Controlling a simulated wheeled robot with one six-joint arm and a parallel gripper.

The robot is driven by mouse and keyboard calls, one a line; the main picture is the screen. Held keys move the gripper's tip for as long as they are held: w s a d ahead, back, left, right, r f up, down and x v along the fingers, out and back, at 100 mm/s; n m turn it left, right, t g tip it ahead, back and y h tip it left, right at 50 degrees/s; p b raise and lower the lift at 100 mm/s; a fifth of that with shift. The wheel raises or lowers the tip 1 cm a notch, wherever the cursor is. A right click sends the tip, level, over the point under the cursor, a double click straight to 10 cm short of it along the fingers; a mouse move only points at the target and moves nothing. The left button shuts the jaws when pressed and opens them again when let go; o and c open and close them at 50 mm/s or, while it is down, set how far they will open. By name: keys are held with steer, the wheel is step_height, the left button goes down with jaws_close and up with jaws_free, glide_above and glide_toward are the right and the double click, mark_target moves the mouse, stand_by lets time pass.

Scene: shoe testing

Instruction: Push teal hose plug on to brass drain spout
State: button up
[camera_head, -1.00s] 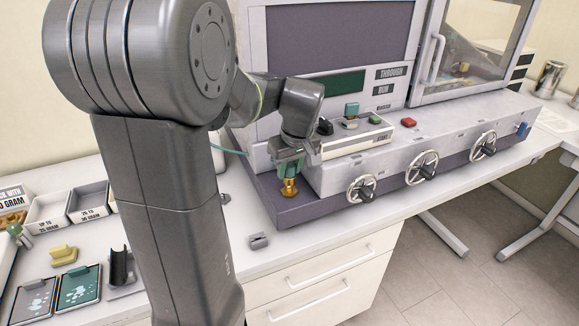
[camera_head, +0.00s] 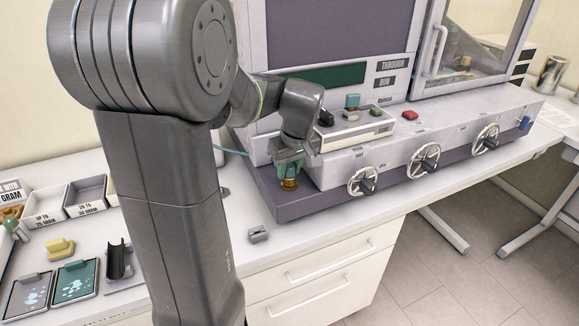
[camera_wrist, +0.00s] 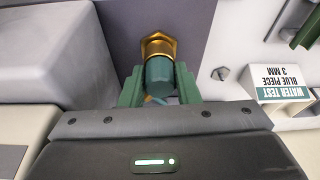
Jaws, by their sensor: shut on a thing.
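The teal hose plug (camera_wrist: 159,75) is between the green fingers of my gripper (camera_wrist: 160,88), which is shut on it. The brass drain spout (camera_wrist: 158,46) shows directly beyond the plug in the wrist view, in line with it and seemingly touching. In the head view, my gripper (camera_head: 288,163) is at the machine's front left corner, with the brass spout (camera_head: 289,184) just below the fingers. Only the lower part of the spout shows there, and the plug is hidden by the fingers. How far the plug sits over the spout cannot be told.
The machine (camera_head: 440,125) has several handwheels along its front, right of my gripper. A small grey holder (camera_head: 258,235) stands on the white bench below. Trays and a yellow block (camera_head: 60,248) lie at the left. A small labelled box (camera_wrist: 276,88) is right in the wrist view.

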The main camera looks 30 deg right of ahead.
steer(key=shift+f, duration=0.15)
steer(key=o, duration=1.1)
steer(key=shift+c, duration=0.2)
steer(key=v, duration=1.4)
steer(key=shift+w+f, duration=0.1)
steer(key=x, duration=1.3)
steer(key=shift+f, duration=0.35)
steer(key=shift+r, duration=0.25)
